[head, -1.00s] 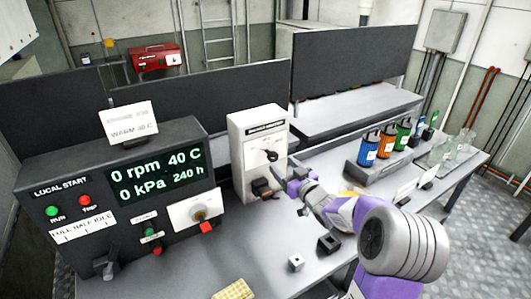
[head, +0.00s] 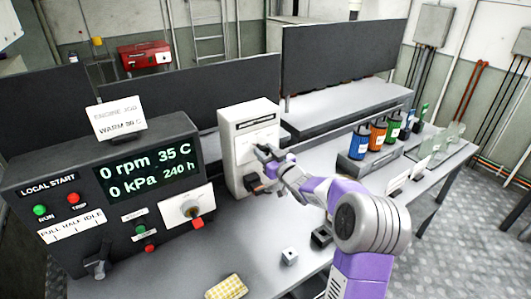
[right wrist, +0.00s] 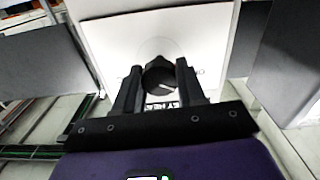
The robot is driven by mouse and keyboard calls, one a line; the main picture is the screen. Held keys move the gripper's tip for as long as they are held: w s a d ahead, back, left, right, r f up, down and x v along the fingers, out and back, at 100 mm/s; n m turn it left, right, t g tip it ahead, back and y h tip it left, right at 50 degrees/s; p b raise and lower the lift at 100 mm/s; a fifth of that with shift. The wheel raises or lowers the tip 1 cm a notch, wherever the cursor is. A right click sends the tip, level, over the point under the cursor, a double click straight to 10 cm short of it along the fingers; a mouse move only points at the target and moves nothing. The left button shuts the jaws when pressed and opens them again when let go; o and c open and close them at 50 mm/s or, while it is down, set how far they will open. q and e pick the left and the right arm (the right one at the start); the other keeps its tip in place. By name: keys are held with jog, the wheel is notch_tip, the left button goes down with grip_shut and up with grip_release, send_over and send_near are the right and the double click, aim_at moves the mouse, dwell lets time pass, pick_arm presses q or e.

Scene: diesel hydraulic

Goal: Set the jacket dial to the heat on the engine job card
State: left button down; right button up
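The jacket dial (right wrist: 160,78) is a dark round knob with a pale pointer line, on the white dial box (head: 235,125). My right gripper (head: 264,152) is at the dial and hides most of it in the head view. In the right wrist view its fingers (right wrist: 160,80) stand on both sides of the knob and look closed on it. The engine job card (head: 116,118) on the console reads "WARM", with a blurred number like 36 or 38 C. The display (head: 150,170) shows 0 rpm, 35 C, 0 kPa, 240 h. My left gripper is not in view.
The console (head: 60,170) carries green and red buttons, a lever (head: 97,262) and a white dial plate (head: 187,208). A yellow checked cloth (head: 226,288) and a small cube (head: 289,256) lie on the bench. Coloured bottles (head: 378,135) stand at the right.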

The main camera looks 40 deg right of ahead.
jog(key=c, duration=0.5)
jog(key=m+p, duration=0.4)
jog(key=m, duration=0.1)
jog(key=m+p, duration=0.2)
jog(key=m, duration=0.2)
jog(key=shift+m+p, duration=0.9)
jog(key=shift+m, duration=0.4)
jog(key=shift+f, duration=0.1)
